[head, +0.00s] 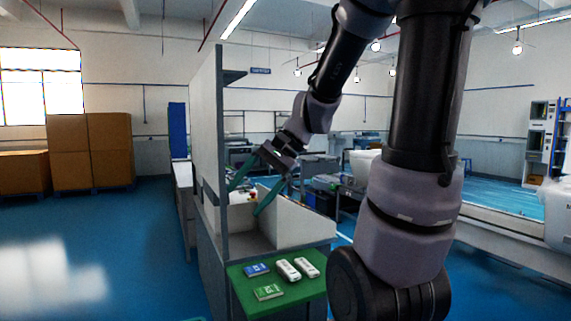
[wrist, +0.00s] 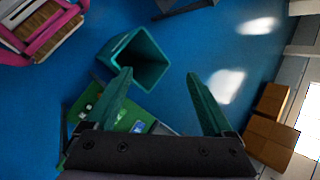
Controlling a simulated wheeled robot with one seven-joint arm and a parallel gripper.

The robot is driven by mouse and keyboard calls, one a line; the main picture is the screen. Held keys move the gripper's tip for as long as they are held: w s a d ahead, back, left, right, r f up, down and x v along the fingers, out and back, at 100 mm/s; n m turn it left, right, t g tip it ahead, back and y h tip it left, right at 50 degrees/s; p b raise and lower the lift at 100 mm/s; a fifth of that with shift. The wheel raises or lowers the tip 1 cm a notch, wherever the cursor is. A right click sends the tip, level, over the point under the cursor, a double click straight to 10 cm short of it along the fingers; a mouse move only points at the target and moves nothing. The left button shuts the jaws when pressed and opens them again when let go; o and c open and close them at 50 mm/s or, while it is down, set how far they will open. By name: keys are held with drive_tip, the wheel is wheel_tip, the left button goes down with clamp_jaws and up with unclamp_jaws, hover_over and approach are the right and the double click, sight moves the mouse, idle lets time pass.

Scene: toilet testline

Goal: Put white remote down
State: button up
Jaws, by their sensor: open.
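Two white remotes lie side by side on a small green table (head: 243,290) in the head view: the left one (head: 288,270) and the right one (head: 307,267). My gripper (head: 245,201) is raised above and behind the green table, in front of the white box-like walls. Its two green fingers are spread wide with nothing between them. In the wrist view, my open gripper (wrist: 160,73) shows empty. The green table (wrist: 122,121) is partly hidden behind the left finger there, and its small items are too small to tell apart.
A blue box (head: 257,269) and a green box (head: 268,292) lie left of the remotes. A tall grey panel (head: 208,130) stands beside the gripper. In the wrist view, a teal bin (wrist: 140,60) stands near the table and a pink-framed chair (wrist: 40,30) is at upper left.

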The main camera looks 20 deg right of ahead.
drive_tip(key=s+d+r+n+t+h, duration=0.4)
drive_tip(key=s+d+r+h, duration=0.1)
drive_tip(key=s+d+r, duration=0.1)
drive_tip(key=shift+r+t, duration=0.4)
drive_tip(key=shift+r, duration=0.2)
